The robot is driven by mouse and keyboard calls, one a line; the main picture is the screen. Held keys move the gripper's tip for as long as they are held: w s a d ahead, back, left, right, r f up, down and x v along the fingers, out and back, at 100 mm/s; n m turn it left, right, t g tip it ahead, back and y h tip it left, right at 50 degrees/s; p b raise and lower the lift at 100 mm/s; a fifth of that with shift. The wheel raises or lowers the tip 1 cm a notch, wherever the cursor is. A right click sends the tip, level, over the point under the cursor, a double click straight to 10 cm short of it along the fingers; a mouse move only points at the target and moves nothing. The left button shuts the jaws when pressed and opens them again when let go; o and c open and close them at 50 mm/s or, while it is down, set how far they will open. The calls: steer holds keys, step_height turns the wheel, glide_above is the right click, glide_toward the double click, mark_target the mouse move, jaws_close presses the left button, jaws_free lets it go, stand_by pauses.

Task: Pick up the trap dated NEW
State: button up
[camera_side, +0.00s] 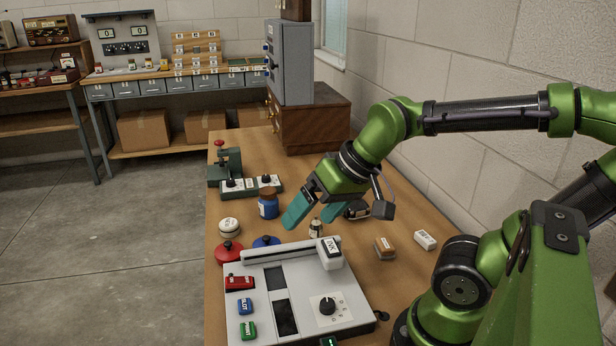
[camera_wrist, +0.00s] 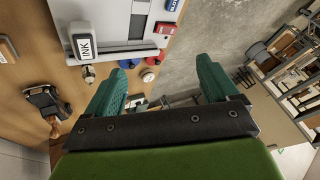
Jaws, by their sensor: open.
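I can read NEW on nothing in either view, so I cannot tell which thing is the trap. A small brown block with a pale label (camera_side: 384,248) and a small white box with a dark mark (camera_side: 425,240) lie on the right of the bench, their marks too small to read. A brown block also shows at the left edge of the wrist view (camera_wrist: 7,48). My gripper (camera_side: 314,216) is open and empty above the middle of the bench, to the left of both. Its two teal fingers show apart in the wrist view (camera_wrist: 156,72).
A grey machine (camera_side: 255,300) with buttons and a knob fills the front of the bench (camera_side: 225,215). A white INK bottle (camera_side: 330,257) stands at its back right corner. A blue jar (camera_side: 268,207), round tin (camera_side: 229,227) and small bottle (camera_side: 315,229) stand near my gripper.

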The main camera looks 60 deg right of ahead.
steer(key=w+d+m+g, duration=0.1)
steer(key=w+d+g, duration=0.15)
steer(key=w, duration=0.75)
steer(key=m+g+h, duration=0.2)
steer(key=m+g, duration=0.2)
steer(key=m, duration=0.1)
glide_above(229, 223)
steer(key=shift+f, duration=3.25)
steer(key=f, duration=1)
steer(key=shift+w+a+f, duration=0.15)
steer(key=shift+w, duration=0.05)
steer(key=shift+s+f, duration=0.1)
steer(key=shift+f, duration=2.75)
steer(key=c, duration=1.1)
